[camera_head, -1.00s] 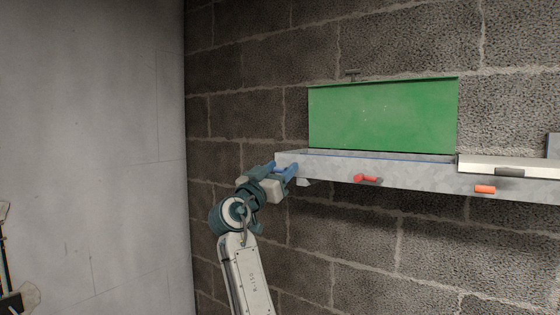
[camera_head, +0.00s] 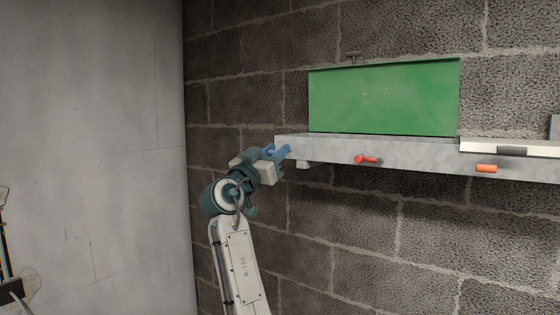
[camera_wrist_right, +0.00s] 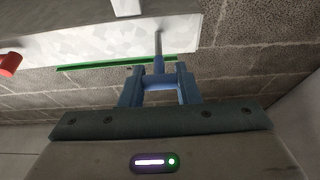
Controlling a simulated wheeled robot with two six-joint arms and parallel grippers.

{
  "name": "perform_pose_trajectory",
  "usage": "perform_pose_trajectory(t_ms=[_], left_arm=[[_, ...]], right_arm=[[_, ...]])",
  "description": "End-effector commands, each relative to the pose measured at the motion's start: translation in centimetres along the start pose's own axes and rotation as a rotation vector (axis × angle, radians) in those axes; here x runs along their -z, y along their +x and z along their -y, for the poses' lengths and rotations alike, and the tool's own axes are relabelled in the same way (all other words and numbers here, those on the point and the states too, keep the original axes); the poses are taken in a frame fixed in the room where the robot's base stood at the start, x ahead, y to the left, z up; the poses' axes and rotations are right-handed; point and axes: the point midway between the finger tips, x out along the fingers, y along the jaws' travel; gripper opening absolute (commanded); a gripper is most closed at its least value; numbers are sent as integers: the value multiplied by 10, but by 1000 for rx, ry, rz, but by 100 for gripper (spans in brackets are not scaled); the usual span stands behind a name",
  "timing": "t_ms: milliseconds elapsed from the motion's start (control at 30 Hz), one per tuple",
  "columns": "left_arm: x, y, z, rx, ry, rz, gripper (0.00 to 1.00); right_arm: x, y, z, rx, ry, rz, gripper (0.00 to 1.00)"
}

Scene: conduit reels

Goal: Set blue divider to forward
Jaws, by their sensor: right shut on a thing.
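My right gripper (camera_head: 278,151) is at the left end of the grey metal shelf in the head view. In the right wrist view its blue-grey fingers (camera_wrist_right: 160,83) are shut around a blue grip (camera_wrist_right: 159,67) on a thin grey rod, which I take to be the blue divider's handle. The rod runs up to the pale shelf. The rest of the divider is hidden or cannot be made out.
The grey shelf (camera_head: 325,149) juts from a block wall. A green panel (camera_head: 385,97) stands above it. A red knob (camera_head: 367,159) and an orange piece (camera_head: 486,168) are on its front. A plain wall (camera_head: 90,120) is at left.

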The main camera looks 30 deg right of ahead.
Motion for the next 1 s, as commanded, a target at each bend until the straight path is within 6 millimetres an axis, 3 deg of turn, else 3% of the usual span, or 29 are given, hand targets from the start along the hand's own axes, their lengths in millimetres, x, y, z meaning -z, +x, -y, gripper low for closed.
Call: perform_pose_trajectory(t_ms=[33, 200, 633, 667, 733, 767, 1000], left_arm=[[-2, 15, -1, 0, 0, 0, 62], [-3, 31, -2, 0, 0, 0, 62], [-3, 32, -2, 0, 0, 0, 62], [-3, 32, -2, 0, 0, 0, 62], [-3, 32, -2, 0, 0, 0, 62], [-3, 32, -2, 0, 0, 0, 62], [-3, 33, -2, 0, 0, 0, 62]], right_arm=[[-4, -11, 0, 2, 7, 2, 0], [6, -29, 0, 1, 4, 1, 0], [13, -34, 0, 1, -1, 1, 0], [13, -34, 0, 1, -1, 1, 33], [13, -34, 0, 0, -1, 1, 47], [13, -34, 0, 0, -1, 1, 51], [13, -34, 0, 0, 0, 1, 51]])
